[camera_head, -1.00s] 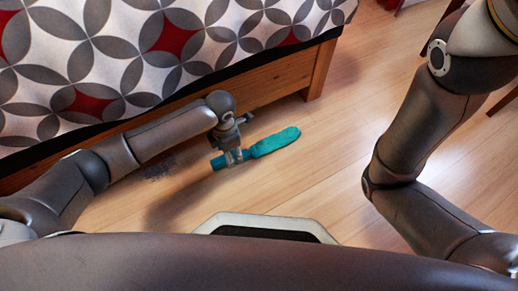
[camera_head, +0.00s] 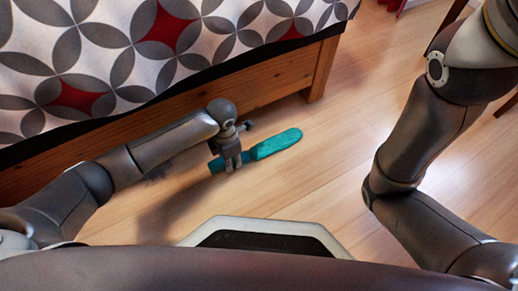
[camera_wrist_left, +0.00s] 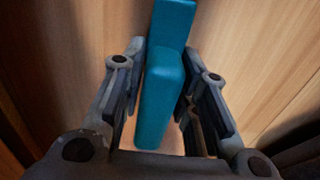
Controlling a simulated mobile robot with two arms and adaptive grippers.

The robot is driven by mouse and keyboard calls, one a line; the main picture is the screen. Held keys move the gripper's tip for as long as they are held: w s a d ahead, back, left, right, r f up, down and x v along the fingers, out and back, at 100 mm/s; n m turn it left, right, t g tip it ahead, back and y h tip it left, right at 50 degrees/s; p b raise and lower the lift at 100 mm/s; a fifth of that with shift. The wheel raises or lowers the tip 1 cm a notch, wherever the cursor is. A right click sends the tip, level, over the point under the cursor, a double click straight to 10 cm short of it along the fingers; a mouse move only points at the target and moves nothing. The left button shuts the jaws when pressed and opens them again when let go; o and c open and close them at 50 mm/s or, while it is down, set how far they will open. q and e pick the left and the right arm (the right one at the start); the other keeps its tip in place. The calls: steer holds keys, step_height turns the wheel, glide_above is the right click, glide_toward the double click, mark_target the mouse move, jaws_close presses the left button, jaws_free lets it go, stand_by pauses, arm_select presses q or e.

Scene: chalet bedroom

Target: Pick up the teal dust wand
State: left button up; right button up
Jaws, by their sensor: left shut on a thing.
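The teal dust wand (camera_head: 277,144) is at floor level beside the bed, its broad end pointing right and away from me. I cannot tell whether it touches the floor. My left gripper (camera_head: 231,160) is shut on the wand's handle, partly hiding it. In the left wrist view, the teal handle (camera_wrist_left: 160,95) runs between the two fingers of the left gripper (camera_wrist_left: 163,105). My right arm shows at the right of the head view, but its gripper is out of the picture.
The bed's wooden side rail (camera_head: 285,75) and patterned cover (camera_head: 120,50) stand close behind my left arm. The wooden floor (camera_head: 320,185) right of the wand is clear. Furniture legs show at upper right.

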arm_select(q)
jaws_close()
steer(key=shift+r, duration=0.15)
